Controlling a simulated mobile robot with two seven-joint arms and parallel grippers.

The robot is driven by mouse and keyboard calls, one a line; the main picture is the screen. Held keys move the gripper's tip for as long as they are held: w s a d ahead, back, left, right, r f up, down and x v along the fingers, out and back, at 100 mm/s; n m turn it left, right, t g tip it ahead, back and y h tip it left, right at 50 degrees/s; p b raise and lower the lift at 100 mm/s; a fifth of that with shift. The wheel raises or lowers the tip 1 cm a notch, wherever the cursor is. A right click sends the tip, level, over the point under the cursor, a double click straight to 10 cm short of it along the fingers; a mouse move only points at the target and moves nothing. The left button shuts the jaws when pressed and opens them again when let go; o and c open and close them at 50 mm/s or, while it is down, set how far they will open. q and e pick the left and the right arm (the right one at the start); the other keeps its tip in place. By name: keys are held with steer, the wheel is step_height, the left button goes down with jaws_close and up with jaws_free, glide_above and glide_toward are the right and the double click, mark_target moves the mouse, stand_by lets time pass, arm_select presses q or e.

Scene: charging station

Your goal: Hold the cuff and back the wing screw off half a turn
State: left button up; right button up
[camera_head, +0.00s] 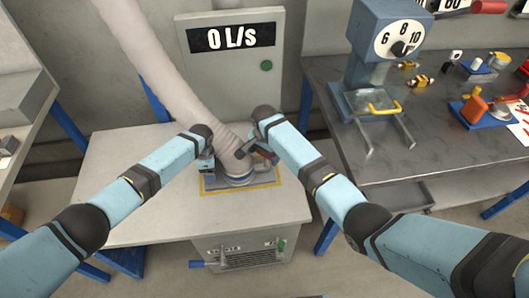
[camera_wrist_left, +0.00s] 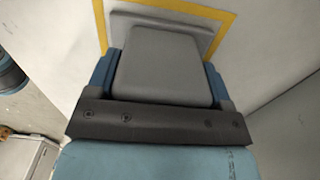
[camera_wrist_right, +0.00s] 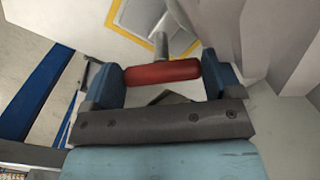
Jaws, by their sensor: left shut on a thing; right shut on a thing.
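The cuff (camera_head: 230,160) is the grey ribbed end of the thick hose, seated over a blue-ringed base on the bench. My left gripper (camera_head: 206,164) is at its left side. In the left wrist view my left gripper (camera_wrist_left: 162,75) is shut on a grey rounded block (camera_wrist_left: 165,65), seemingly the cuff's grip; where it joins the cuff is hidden. The wing screw (camera_wrist_right: 162,73) is a red crossbar on a grey stem. My right gripper (camera_wrist_right: 163,80) is shut on it, with the bar lying across between the blue fingers. In the head view my right gripper (camera_head: 262,154) partly hides it.
The hose (camera_head: 165,65) rises to the upper left. A yellow outline (camera_head: 278,183) surrounds the base on the pale bench (camera_head: 125,170). A panel behind reads 0 L/s (camera_head: 232,38). A dark table (camera_head: 440,130) at right holds a dial press (camera_head: 385,50) and small parts.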

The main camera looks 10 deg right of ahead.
steer(key=shift+n, duration=0.3)
steer(key=n, duration=0.4)
steer(key=shift+s+d, duration=0.1)
steer(key=shift+d, duration=0.05)
steer(key=n, duration=0.4)
steer(key=shift+d+n, duration=0.15)
steer(key=shift+n, duration=0.25)
steer(key=n, duration=0.4)
steer(key=shift+d+n, duration=0.15)
steer(key=shift+n, duration=0.15)
steer(key=n, duration=0.4)
steer(key=shift+d+n, duration=0.1)
steer(key=shift+n, duration=0.2)
steer(key=o, duration=0.7)
steer(key=shift+o, duration=0.2)
steer(key=shift+r, duration=0.1)
